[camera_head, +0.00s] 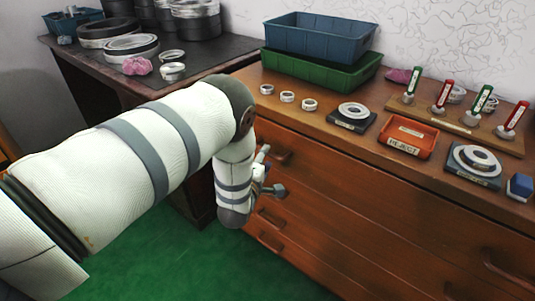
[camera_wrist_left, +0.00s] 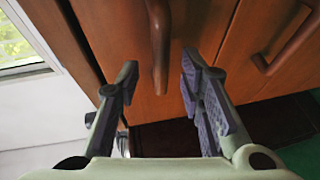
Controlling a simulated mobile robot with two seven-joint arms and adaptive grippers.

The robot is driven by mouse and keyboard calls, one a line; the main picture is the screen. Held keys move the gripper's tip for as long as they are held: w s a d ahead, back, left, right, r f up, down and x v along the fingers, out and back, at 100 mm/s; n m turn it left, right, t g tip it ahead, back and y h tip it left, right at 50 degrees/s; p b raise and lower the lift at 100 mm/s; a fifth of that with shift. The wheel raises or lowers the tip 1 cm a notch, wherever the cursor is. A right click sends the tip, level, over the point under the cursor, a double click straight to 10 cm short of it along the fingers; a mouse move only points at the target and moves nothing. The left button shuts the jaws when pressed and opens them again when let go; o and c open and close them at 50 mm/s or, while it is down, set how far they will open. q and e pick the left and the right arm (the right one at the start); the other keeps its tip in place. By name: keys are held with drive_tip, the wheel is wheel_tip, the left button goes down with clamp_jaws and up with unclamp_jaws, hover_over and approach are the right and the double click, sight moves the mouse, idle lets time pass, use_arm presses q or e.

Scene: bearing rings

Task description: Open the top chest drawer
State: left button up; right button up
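The wooden chest of drawers (camera_head: 345,205) stands at the right in the head view, and its top drawer (camera_head: 350,180) looks shut. The top drawer's left handle (camera_head: 280,154) is partly hidden behind my left gripper (camera_head: 268,178). In the left wrist view, a bar handle (camera_wrist_left: 159,40), apparently the same one, lies ahead of and between the fingertips of my left gripper (camera_wrist_left: 158,73). The fingers are spread, with a gap on both sides of the handle; contact is not visible. My right gripper is in neither view.
Lower drawer handles (camera_head: 270,217) sit below; another handle (camera_wrist_left: 290,38) is right in the wrist view. The chest top holds a red reject tray (camera_head: 409,138), stacked bins (camera_head: 320,37), rings and a tool board (camera_head: 455,122). A dark table (camera_head: 60,55) stands left. Green floor (camera_head: 200,265) is clear.

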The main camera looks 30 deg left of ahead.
use_arm(q)
drive_tip(key=x, duration=0.4)
drive_tip(key=shift+b, duration=0.3)
clamp_jaws()
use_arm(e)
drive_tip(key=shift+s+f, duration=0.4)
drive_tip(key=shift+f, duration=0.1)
use_arm(q)
drive_tip(key=shift+f, duration=0.1)
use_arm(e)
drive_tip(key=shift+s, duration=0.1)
